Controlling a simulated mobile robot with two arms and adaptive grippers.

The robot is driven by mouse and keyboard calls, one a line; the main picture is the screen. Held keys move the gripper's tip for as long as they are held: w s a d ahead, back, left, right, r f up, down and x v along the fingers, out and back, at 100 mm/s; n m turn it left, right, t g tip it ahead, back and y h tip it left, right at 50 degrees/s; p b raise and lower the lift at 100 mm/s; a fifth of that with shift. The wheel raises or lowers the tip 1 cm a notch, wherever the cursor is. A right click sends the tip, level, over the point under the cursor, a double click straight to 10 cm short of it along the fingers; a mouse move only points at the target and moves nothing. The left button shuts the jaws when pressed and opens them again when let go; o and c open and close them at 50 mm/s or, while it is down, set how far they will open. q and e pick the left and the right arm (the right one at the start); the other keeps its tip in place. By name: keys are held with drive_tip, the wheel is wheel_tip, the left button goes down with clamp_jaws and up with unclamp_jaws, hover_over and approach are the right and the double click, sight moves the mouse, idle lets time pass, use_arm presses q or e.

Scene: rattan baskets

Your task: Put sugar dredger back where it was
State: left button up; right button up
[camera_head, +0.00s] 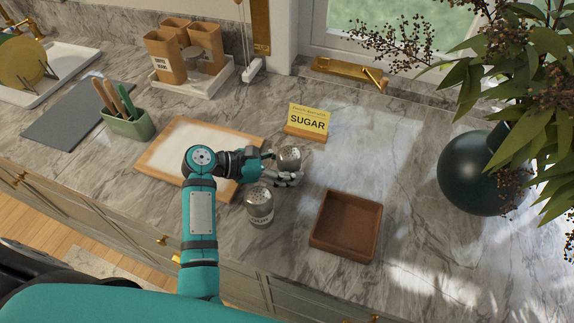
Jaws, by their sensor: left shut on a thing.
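My left gripper (286,174) is shut on a shaker with a perforated metal lid, the sugar dredger (290,155). The gripper hides most of its body, and I cannot tell whether its base touches the counter. It is in front of a yellow card reading SUGAR (308,119), which stands in a wooden holder. A second glass shaker (259,206) with a similar lid and a small label stands upright on the counter, nearer to me and left of the gripper. My right gripper is not in view.
An empty brown square tray (345,226) lies right of the second shaker. A wood-framed board (160,171) lies behind my left arm. A green utensil holder (130,125) is at left, wooden canisters (165,58) at the back, and a dark vase (478,172) at right. Marble between sign and vase is clear.

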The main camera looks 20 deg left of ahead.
use_arm(q)
drive_tip(key=shift+f, duration=0.15)
drive_tip(key=o, duration=1.3)
drive_tip(key=shift+a+r, duration=0.15)
drive_tip(key=shift+r, duration=0.05)
drive_tip(key=b+v, duration=0.1)
drive_tip(key=v, duration=1)
drive_tip(key=shift+s+a+r, duration=0.15)
drive_tip(key=shift+s+a, duration=0.05)
drive_tip(key=shift+s, duration=0.1)
